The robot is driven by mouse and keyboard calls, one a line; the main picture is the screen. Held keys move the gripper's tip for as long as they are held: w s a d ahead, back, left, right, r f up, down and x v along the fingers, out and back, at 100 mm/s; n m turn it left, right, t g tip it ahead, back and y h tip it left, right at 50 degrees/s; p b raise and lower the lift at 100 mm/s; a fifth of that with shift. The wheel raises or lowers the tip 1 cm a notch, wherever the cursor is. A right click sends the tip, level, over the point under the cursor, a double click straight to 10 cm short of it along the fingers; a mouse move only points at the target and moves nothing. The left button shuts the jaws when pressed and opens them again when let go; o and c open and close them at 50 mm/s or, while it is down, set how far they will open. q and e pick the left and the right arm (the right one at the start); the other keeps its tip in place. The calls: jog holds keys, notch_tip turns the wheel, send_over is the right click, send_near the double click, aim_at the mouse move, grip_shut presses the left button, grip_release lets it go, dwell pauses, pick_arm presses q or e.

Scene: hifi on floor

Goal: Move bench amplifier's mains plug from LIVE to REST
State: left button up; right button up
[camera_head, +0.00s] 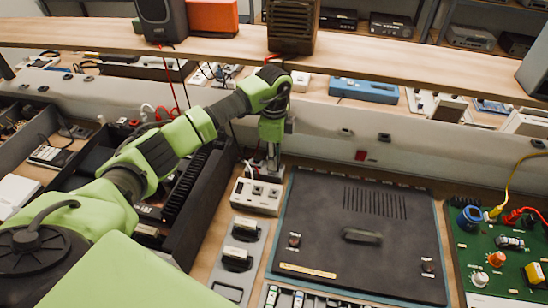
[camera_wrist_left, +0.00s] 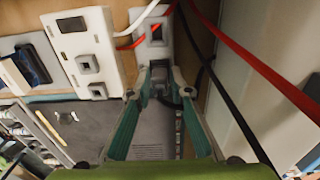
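My left gripper (camera_head: 272,165) points down behind the white socket strip (camera_head: 257,196). In the left wrist view the gripper (camera_wrist_left: 162,76) has its teal fingers leaning inward with a narrow gap at the tips. A dark cable and a dark part show near the tips; I cannot tell whether they hold a plug. The fingertips are close to a pale socket block (camera_wrist_left: 140,20) with a dark opening. The white socket strip (camera_wrist_left: 100,35) lies beside it. No LIVE or REST label is readable, and I cannot identify the amplifier's plug surely. My right gripper is out of view.
A dark vented panel (camera_head: 330,215) lies right of the strip. A black finned case (camera_head: 187,205) stands left. A wooden shelf (camera_head: 390,68) crosses behind. Red and black cables (camera_wrist_left: 255,62) hang beside the gripper.

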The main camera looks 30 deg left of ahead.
pick_arm(q)
jog(key=shift+o, duration=0.6)
jog(key=shift+r, duration=0.2)
notch_tip(320, 180, up, 17)
jog(key=p, duration=0.4)
jog(key=shift+f, duration=0.15)
dwell(0.7)
